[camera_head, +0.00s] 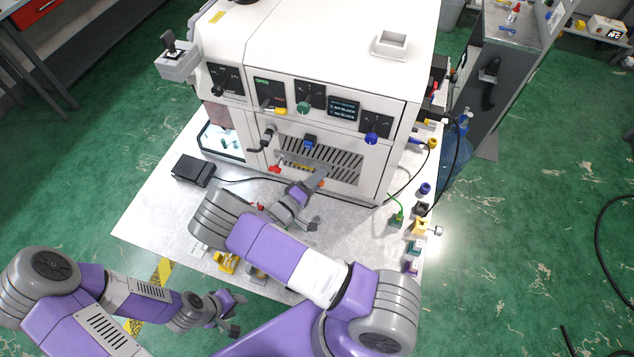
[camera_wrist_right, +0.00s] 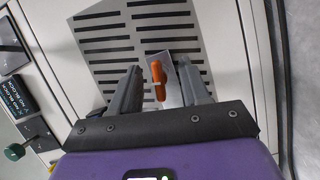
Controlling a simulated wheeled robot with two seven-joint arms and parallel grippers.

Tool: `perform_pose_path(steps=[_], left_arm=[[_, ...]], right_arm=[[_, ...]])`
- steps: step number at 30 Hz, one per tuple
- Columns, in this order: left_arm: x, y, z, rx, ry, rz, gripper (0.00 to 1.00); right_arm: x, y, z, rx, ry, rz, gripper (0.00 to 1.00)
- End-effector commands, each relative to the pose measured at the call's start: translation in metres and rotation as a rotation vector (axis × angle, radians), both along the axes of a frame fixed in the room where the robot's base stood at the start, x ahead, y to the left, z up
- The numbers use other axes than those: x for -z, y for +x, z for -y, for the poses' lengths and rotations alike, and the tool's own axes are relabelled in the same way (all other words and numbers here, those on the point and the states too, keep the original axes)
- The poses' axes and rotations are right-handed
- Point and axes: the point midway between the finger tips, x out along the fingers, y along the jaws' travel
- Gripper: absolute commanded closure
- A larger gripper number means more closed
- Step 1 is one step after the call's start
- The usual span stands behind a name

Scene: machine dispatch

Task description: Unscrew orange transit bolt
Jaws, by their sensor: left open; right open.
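The orange transit bolt (camera_wrist_right: 157,80) shows in the right wrist view, standing out from a small light plate on the slotted grille (camera_wrist_right: 145,35). My right gripper (camera_wrist_right: 158,82) is open, with one finger on each side of the bolt and a visible gap to both. In the head view the right gripper (camera_head: 318,178) reaches the lower front of the white machine (camera_head: 385,165), and it hides part of the grille. My left gripper (camera_head: 236,312) is open and empty, low in front of the table, away from the machine.
A black box (camera_head: 194,170) with a cable lies on the white table (camera_head: 150,215) at the left. Coloured connectors and small parts line the table's right side, including a yellow block (camera_head: 420,227). A red handle (camera_head: 275,168) sits left of the grille.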

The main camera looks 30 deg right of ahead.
Motion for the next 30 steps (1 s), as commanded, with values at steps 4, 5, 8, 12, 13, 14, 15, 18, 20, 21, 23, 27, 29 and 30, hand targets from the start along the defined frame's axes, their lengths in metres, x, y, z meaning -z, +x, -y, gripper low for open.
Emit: perform_pose_path(steps=[4,5,8,12,13,14,15,18,20,21,23,27,29,30], left_arm=[[-0.001,0.000,0.000,0.000,0.000,0.000,0.57],[-0.001,0.000,0.000,0.000,0.000,0.000,0.57],[-0.002,0.000,0.000,0.000,0.000,0.000,0.57],[-0.003,0.000,0.000,0.000,0.000,0.000,0.57],[-0.003,0.000,0.000,0.000,0.000,0.000,0.57],[-0.003,0.000,0.000,0.000,0.000,0.000,0.57],[-0.003,0.000,0.000,0.000,0.000,0.000,0.57],[-0.003,0.000,0.000,0.000,0.000,0.000,0.57],[-0.003,0.000,0.000,0.000,0.000,0.000,0.57],[-0.003,0.000,0.000,0.000,0.000,0.000,0.57],[-0.003,0.000,0.000,0.000,0.000,0.000,0.57],[-0.003,0.000,0.000,0.000,0.000,0.000,0.57],[-0.003,0.000,0.000,0.000,0.000,0.000,0.57],[-0.003,0.000,0.000,0.000,0.000,0.000,0.57]], right_arm=[[0.000,-0.005,-0.006,0.000,0.000,0.000,0.54],[-0.001,-0.007,-0.008,0.000,0.000,0.000,0.54],[0.000,-0.012,-0.015,-0.001,0.000,-0.001,0.54],[0.000,-0.020,-0.024,0.000,0.001,0.000,0.54],[0.000,-0.022,-0.026,0.000,0.001,0.000,0.54],[0.000,-0.023,-0.028,0.000,0.001,0.000,0.54],[0.000,-0.025,-0.029,0.000,0.001,0.001,0.54],[0.000,-0.026,-0.030,0.000,0.000,0.001,0.54],[0.000,-0.026,-0.030,0.000,0.000,0.001,0.54],[0.000,-0.026,-0.030,0.000,0.000,0.001,0.54],[0.000,-0.026,-0.030,0.000,0.000,0.001,0.54],[0.000,-0.026,-0.030,0.000,0.000,0.001,0.54],[0.000,-0.026,-0.030,0.000,0.000,0.001,0.54],[0.000,-0.026,-0.030,0.000,0.000,0.001,0.54]])
